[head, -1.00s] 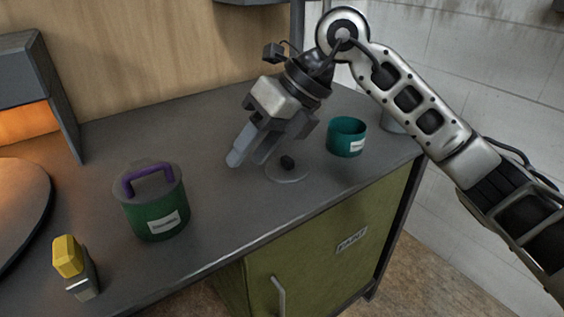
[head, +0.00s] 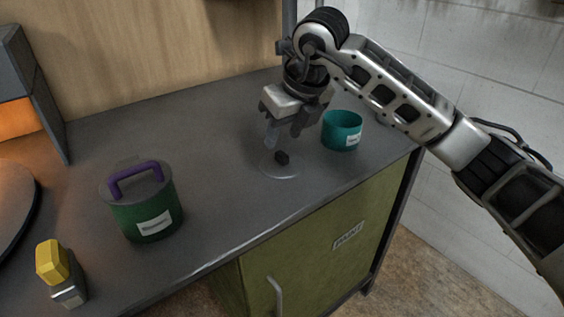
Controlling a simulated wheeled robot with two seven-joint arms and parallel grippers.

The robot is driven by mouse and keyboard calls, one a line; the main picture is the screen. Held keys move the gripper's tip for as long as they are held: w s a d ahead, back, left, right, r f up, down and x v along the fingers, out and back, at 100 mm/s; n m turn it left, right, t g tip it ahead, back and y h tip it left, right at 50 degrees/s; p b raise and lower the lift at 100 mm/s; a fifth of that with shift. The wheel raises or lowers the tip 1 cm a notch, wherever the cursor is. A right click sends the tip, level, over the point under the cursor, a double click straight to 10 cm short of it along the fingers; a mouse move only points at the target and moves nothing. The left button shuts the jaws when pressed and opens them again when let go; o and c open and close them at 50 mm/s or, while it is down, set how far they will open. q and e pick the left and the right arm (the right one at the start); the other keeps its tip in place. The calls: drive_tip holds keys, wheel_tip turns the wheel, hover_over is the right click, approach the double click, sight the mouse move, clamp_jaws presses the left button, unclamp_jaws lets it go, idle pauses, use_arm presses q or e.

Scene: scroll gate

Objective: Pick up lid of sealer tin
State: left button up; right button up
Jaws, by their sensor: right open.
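A flat round grey lid with a dark knob (head: 282,158) lies on the worktop. An open teal tin (head: 341,131) with a white label stands just behind it to the right; which tin is the sealer tin cannot be read. A green tin (head: 148,209) with a grey lid and a purple handle (head: 136,178) stands at the left. My right gripper (head: 283,134) is open and empty, pointing down just above and behind the knob, apart from it as far as I can tell. My left gripper is not in view.
A yellow-capped bottle (head: 60,271) stands at the front left. A dark round disc (head: 16,212) and a grey housing with an orange glow (head: 25,100) are at the left edge. The worktop (head: 215,180) between the green tin and the flat lid is clear.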

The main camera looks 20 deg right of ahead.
sight(282, 154)
drive_tip(key=f, duration=0.2)
drive_tip(key=w+f, duration=0.1)
drive_tip(key=f, duration=0.1)
drive_tip(key=shift+d+f, duration=0.15)
drive_tip(key=shift+f, duration=0.1)
drive_tip(key=shift+w+f, duration=0.1)
drive_tip(key=shift+f, duration=0.25)
clamp_jaws()
drive_tip(key=shift+r, duration=0.1)
